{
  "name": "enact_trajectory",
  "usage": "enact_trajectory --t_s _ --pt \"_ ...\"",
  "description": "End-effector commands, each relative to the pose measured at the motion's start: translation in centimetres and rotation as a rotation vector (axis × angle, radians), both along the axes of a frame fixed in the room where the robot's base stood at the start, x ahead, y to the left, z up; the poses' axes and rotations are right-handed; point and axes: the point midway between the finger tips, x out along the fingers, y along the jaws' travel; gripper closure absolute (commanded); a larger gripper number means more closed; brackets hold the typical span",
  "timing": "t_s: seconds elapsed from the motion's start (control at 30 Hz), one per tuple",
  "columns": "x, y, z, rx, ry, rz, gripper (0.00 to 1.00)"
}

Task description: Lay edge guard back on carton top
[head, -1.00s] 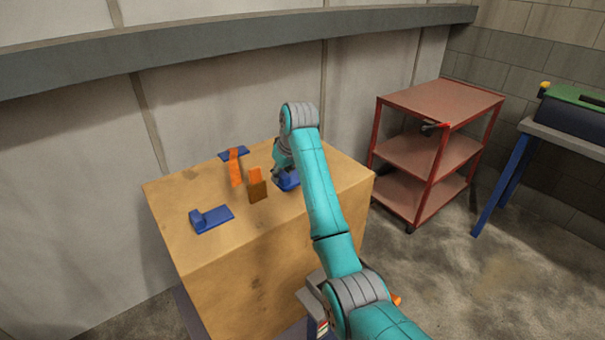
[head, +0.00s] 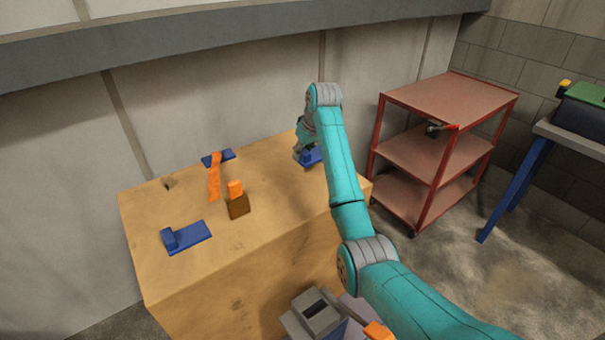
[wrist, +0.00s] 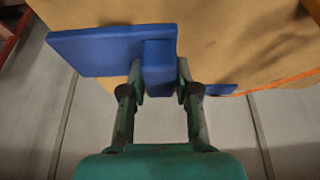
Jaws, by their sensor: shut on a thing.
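My gripper (head: 302,152) is over the back right part of the carton top (head: 275,200). It is shut on the upright block of a blue edge guard (head: 313,157). In the wrist view the guard's block (wrist: 158,68) is between my fingertips, and its flat plate (wrist: 105,50) extends to the left across the carton's edge. My arm partly hides the guard in the head view. I cannot tell whether the plate touches the carton. A second blue guard (head: 188,237) lies at the carton's front left, and another (head: 219,157) lies at the back edge.
An orange strap (head: 214,178) runs across the carton top from the back guard. A brown block with an orange top (head: 237,204) stands beside it. A red cart (head: 440,150) stands to the right. A wall is close behind the carton.

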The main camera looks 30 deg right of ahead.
Motion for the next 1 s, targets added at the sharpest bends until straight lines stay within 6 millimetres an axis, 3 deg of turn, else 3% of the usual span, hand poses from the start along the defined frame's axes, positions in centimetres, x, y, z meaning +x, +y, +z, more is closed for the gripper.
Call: enact_trajectory --t_s 0.13,0.37,0.6,1.0 --pt "-0.1 0.1 -2.5 0.001 0.003 0.0 1.0" --pt "0.0 0.1 -4.5 0.0 0.002 0.001 1.0" --pt "0.0 0.1 -8.0 0.001 0.003 0.0 1.0" --pt "0.0 0.1 -8.8 0.001 0.001 0.001 1.0"
